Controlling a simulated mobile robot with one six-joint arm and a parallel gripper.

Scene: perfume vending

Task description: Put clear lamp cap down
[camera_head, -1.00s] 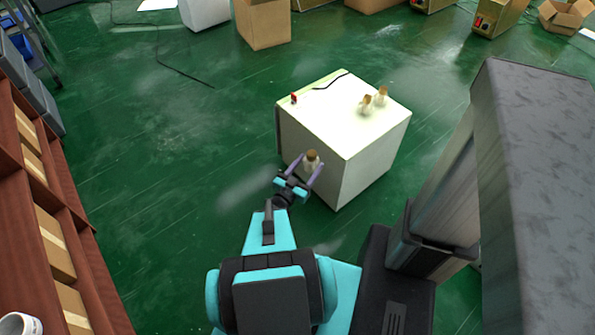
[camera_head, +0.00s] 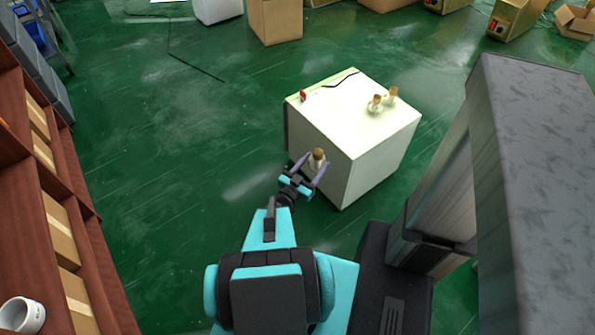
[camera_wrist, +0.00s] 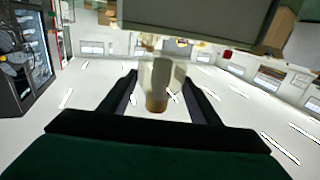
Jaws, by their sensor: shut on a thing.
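The clear lamp cap (camera_head: 317,158) is a small clear glass piece with a brown top. It stands upright between the purple fingers of my gripper (camera_head: 310,171), at the near-left side of a white cabinet (camera_head: 335,120). My gripper is shut on it. In the wrist view the picture is upside down: the clear lamp cap (camera_wrist: 159,78) hangs between the dark fingers of my gripper (camera_wrist: 158,82), brown end down. The cabinet's underside or side fills the top of that view. I cannot tell whether the piece touches the cabinet.
Two similar brown-topped glass pieces (camera_head: 376,103) (camera_head: 391,95) stand at the cabinet top's back right. A small red item (camera_head: 303,95) and a black cable (camera_head: 342,80) lie at its back left. The cabinet top's near middle is clear. A brown shelf (camera_head: 45,210) stands at left.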

